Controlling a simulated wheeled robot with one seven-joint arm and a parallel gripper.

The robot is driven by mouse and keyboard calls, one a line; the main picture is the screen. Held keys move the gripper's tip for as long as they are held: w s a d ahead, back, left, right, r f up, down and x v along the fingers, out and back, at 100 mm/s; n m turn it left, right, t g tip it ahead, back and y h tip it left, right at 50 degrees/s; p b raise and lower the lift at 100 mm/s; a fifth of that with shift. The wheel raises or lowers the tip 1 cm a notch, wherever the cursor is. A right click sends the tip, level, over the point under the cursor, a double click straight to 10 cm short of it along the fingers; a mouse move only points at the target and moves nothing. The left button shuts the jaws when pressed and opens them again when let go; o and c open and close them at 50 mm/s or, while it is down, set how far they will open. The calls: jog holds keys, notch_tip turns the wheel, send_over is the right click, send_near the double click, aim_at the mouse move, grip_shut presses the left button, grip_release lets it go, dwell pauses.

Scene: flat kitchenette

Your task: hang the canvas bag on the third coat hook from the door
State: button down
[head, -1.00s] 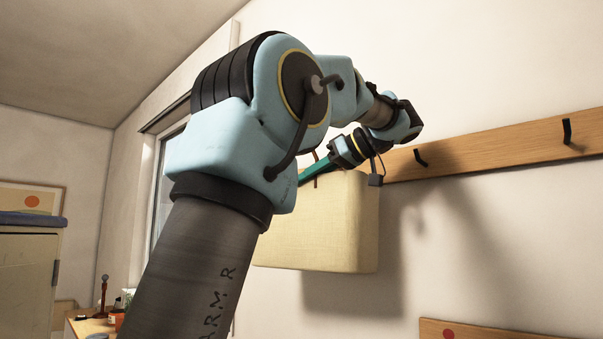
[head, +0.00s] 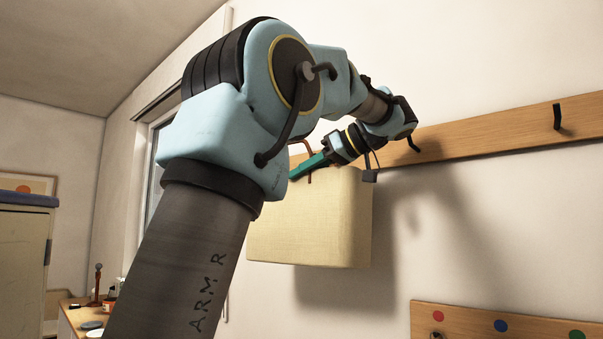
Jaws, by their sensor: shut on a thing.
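The canvas bag (head: 318,228) is a pale yellow, boxy bag with a reddish-brown handle (head: 309,176). It hangs upright from my gripper (head: 306,168), whose teal fingers are at the handle above the bag's top. The exact grip is partly hidden by my arm. The wooden coat rail (head: 490,133) runs along the wall behind and to the right. One dark hook (head: 413,144) shows just right of my wrist, and another hook (head: 557,117) is farther right. The rail's left part is hidden behind my arm and bag. No door is in view, so I cannot tell the hooks' order.
A lower wooden board (head: 470,325) with coloured dots is on the wall at bottom right. A window (head: 157,155) is behind my arm. A pale cabinet (head: 22,262) stands at left, beside a counter with small items (head: 97,290).

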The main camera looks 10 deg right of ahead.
jog(key=c, duration=0.8)
grip_release()
jog(key=shift+c, duration=0.2)
jog(key=v, duration=1.1)
